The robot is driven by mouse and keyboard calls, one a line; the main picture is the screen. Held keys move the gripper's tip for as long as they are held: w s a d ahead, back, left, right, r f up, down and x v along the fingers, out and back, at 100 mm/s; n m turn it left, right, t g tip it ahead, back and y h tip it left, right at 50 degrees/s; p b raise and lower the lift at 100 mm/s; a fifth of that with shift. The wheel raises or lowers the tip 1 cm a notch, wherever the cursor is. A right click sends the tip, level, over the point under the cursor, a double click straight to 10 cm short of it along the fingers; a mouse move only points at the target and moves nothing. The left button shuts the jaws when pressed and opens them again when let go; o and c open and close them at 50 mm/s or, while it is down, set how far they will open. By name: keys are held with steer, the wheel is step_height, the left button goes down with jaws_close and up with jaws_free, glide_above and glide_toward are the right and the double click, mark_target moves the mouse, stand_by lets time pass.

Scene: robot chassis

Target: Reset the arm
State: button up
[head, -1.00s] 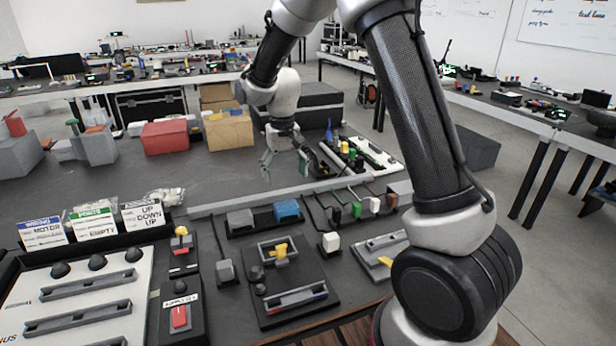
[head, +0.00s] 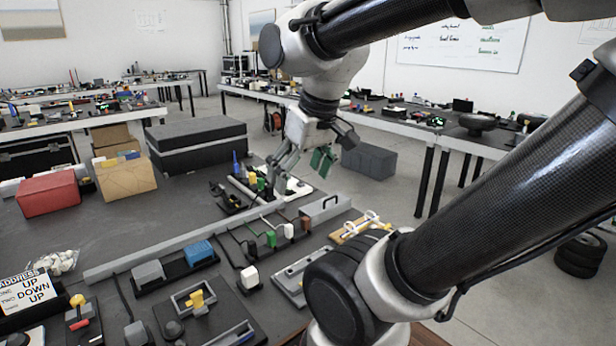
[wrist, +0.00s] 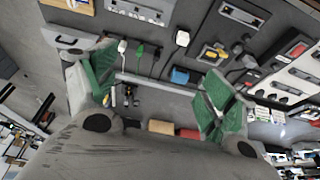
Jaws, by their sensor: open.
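My gripper (head: 303,166) hangs in the air above the far right part of the dark table in the head view, with nothing between its fingers. Its green-padded fingers are spread apart, and in the wrist view (wrist: 152,92) they show wide on either side with the table between them. My arm is bent, with its dark carbon links crossing the right side of the head view.
A red box (head: 48,194), a cardboard box (head: 125,178) and a black case (head: 197,143) stand farther back. Open floor lies to the right.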

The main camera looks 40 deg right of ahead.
steer(key=shift+s+d+f, duration=0.1)
steer(key=shift+s, duration=0.4)
steer(key=shift+s+d+f, duration=0.1)
steer(key=shift+s, duration=0.4)
